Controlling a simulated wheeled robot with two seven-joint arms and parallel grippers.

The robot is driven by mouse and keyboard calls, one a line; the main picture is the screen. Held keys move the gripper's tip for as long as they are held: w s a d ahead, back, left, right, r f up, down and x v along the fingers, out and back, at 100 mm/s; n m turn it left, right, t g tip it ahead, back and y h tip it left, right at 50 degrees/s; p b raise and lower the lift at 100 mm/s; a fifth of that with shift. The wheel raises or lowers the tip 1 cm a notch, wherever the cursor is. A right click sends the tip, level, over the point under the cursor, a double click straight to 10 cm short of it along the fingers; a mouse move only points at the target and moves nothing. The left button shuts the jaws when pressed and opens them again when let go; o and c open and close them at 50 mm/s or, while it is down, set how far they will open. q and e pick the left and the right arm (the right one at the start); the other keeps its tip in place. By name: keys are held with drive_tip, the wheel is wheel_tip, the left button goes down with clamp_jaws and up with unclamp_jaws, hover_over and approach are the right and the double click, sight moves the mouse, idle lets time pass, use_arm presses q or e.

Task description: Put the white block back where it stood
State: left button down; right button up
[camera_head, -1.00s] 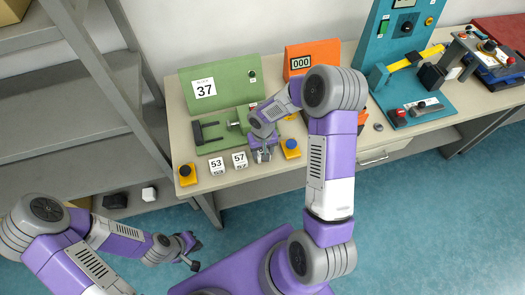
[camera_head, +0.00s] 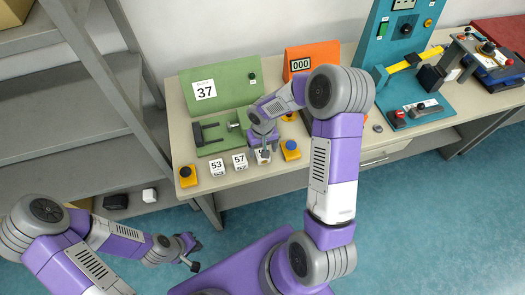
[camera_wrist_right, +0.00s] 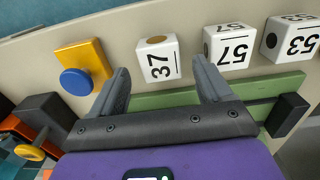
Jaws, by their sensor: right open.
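The white block marked 37 (camera_wrist_right: 157,65) stands on the beige table, just beyond and between the spread fingertips of my right gripper (camera_wrist_right: 160,75), apart from both. In the head view this block (camera_head: 263,156) shows partly beneath my right gripper. White blocks marked 57 (camera_head: 240,161) and 53 (camera_head: 217,167) stand in a row to its left; they also show in the right wrist view, 57 (camera_wrist_right: 229,46) and 53 (camera_wrist_right: 290,40). My right gripper is open and empty. My left gripper (camera_head: 196,256) is open and empty, low over the floor.
Behind is the green gate base (camera_head: 211,134) with a panel reading 37 (camera_head: 226,87). A small white cube (camera_head: 149,195) lies on the lower shelf beside a black one.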

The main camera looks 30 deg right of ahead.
use_arm(q)
drive_tip(key=shift+r+p, duration=0.65)
drive_tip(key=shift+r, duration=0.1)
use_arm(e)
wheel_tip(320, 180, up, 9)
drive_tip(key=shift+r, duration=0.15)
